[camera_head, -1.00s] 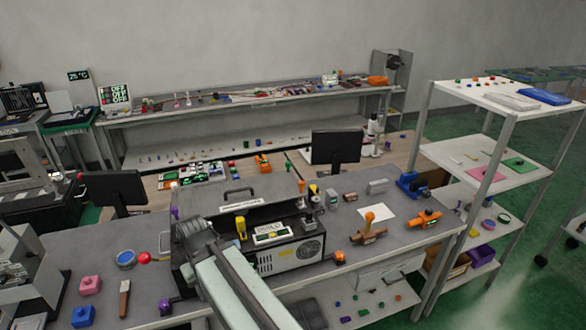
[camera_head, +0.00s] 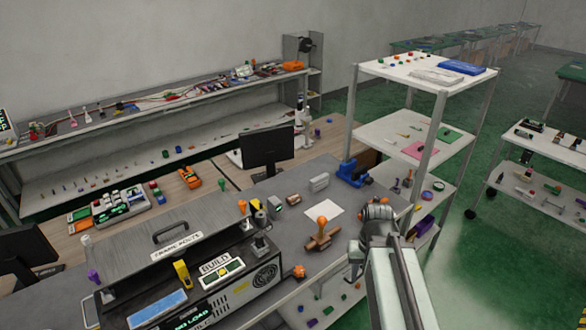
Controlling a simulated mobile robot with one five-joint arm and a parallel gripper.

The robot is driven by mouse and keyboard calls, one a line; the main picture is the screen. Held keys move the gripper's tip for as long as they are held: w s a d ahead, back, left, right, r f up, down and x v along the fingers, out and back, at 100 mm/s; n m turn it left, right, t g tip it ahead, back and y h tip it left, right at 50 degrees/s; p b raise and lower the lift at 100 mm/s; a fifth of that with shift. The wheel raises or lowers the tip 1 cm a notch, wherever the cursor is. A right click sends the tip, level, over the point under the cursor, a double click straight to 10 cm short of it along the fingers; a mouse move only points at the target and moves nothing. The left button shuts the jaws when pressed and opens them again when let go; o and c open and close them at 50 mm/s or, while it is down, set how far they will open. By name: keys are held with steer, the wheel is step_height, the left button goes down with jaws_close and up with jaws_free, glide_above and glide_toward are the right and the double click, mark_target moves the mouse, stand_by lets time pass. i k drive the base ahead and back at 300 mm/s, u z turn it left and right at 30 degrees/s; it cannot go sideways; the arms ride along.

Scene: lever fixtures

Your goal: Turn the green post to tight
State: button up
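My gripper (camera_head: 376,212) is at the end of my pale arm, over the right end of the grey workbench (camera_head: 290,232). It partly hides an orange fixture (camera_head: 384,201) there; whether it touches it is unclear. The fingers are too small and turned away to show if they are open or shut. An orange-knobbed fixture on a brown base (camera_head: 322,236) stands on the bench to the left of my gripper.
The machine with the BUILD panel (camera_head: 222,268) fills the bench's left part, with a yellow lever (camera_head: 182,273) at its front. A blue fixture (camera_head: 352,173) stands behind my gripper. A white shelf rack (camera_head: 425,80) stands to the right.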

mark_target(222, 182)
steer(key=z, duration=1)
steer(key=k, duration=0.35)
steer(key=u, duration=1.35)
